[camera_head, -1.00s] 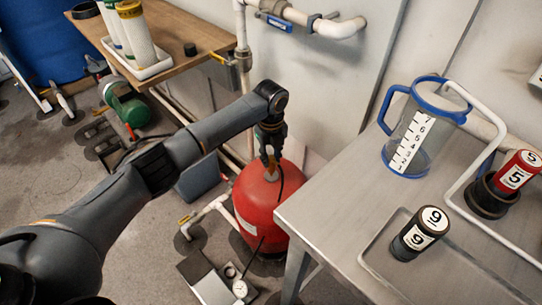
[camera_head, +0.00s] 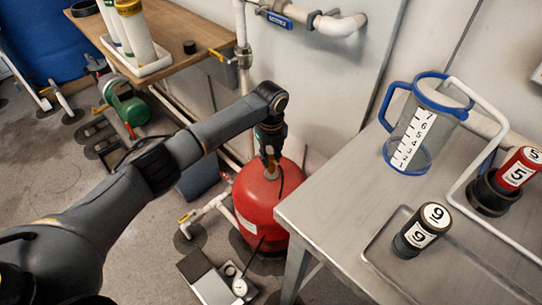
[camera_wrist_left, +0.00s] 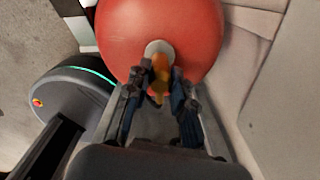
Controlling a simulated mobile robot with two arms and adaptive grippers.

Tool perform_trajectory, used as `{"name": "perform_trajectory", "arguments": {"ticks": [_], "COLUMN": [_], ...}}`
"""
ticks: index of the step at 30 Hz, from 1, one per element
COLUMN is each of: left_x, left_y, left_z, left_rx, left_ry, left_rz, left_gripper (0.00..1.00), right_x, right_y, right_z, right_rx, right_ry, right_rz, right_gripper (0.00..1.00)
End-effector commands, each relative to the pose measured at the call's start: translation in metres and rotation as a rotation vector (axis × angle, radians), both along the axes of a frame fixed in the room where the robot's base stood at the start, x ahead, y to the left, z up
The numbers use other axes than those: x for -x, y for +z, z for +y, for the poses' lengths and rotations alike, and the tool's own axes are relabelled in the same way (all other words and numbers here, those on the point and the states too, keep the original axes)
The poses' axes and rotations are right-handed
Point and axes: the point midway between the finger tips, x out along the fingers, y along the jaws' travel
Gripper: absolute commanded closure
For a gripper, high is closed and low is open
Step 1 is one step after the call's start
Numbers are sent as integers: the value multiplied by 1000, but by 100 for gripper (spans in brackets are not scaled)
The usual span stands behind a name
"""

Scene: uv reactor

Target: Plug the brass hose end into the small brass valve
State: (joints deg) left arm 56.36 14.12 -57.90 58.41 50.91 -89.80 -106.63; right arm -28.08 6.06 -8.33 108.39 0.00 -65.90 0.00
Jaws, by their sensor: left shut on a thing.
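My left gripper (camera_head: 270,163) is above the red tank (camera_head: 262,205), beside the metal table. In the left wrist view the gripper (camera_wrist_left: 160,95) is shut on the brass hose end (camera_wrist_left: 159,72), which lies between its fingers over the pale round fitting (camera_wrist_left: 157,48) on top of the red tank (camera_wrist_left: 190,25). A thin black hose (camera_head: 262,243) hangs down the tank's front toward a gauge on the floor. I cannot tell whether the brass piece touches the fitting. The small brass valve cannot be clearly made out. My right gripper is not in view.
The metal table (camera_head: 330,215) right of the tank holds a blue-rimmed jug (camera_head: 411,145), a black cylinder marked 9 (camera_head: 420,232) and a red one marked 5 (camera_head: 515,170). A gauge (camera_head: 239,287) and box stand on the floor. White pipes (camera_head: 205,210) run left of the tank.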

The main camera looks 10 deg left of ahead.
Motion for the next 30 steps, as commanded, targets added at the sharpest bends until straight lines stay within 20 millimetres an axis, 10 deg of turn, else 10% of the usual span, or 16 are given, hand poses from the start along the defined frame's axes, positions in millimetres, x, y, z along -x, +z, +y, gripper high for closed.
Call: {"name": "perform_trajectory", "arguments": {"ticks": [4, 5, 9, 20, 30], "left_x": [0, 0, 0, 0, -1], "left_y": [-2, -2, -2, 3, 68], "left_z": [0, 0, 0, 0, 0], "left_rx": [0, 1, 0, 1, 1], "left_ry": [0, 0, 0, -1, -1], "left_rz": [0, -1, 0, -1, -5], "left_gripper": [100, 73, 50, 50, 50], "right_x": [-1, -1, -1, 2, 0], "right_y": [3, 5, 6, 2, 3], "right_z": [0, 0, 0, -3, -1], "right_rx": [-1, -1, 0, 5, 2], "right_ry": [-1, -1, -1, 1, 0], "right_rz": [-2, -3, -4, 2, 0], "right_gripper": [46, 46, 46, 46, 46]}}
